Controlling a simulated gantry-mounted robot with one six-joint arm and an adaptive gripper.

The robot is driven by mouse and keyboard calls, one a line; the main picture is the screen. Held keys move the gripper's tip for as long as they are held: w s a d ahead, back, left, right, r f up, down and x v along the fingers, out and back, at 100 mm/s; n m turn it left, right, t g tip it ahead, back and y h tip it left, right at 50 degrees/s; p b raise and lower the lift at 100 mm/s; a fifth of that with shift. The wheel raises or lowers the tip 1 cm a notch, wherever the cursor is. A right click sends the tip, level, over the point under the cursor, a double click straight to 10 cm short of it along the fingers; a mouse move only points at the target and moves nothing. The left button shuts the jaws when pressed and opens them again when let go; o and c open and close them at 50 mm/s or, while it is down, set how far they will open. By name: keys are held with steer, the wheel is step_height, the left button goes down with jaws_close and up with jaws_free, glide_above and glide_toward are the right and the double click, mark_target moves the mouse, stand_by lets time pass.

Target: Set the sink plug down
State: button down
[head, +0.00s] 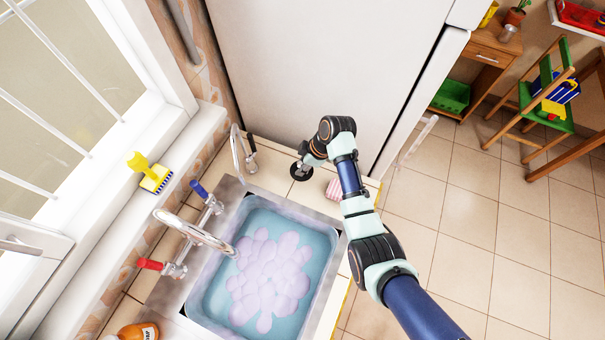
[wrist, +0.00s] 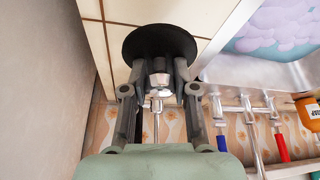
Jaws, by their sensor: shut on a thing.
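The sink plug is a black disc (wrist: 160,40) with a pale metal stub, seen in the wrist view just beyond my fingertips. My gripper (wrist: 160,76) is shut on the stub, with one finger on each side. In the head view the plug (head: 300,173) is at or just above the tiled counter behind the sink, below my gripper (head: 306,160). I cannot tell whether the disc touches the counter. The sink basin (head: 334,255), filled with blue water and pink foam, lies nearer the camera.
A pink-striped item (head: 334,189) lies just right of the plug. A slim curved tap (head: 240,150) stands to its left. The main tap (head: 195,235) has red and blue handles. The white fridge (head: 330,60) rises behind the counter. An orange bottle (head: 140,331) stands front left.

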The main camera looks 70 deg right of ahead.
steer(key=shift+d+f+b, duration=0.1)
steer(key=shift+f+b, duration=0.35)
steer(key=shift+f, duration=2.3)
steer(key=shift+f, duration=0.2)
steer(key=c, duration=0.9)
jaws_free()
steer(key=shift+r, duration=0.5)
steer(key=a+p+v, duration=0.1)
steer(key=p+v, duration=0.1)
steer(key=v, duration=0.9)
steer(key=shift+d+r, duration=0.15)
steer(key=shift+d, duration=0.35)
steer(key=shift+s, duration=0.15)
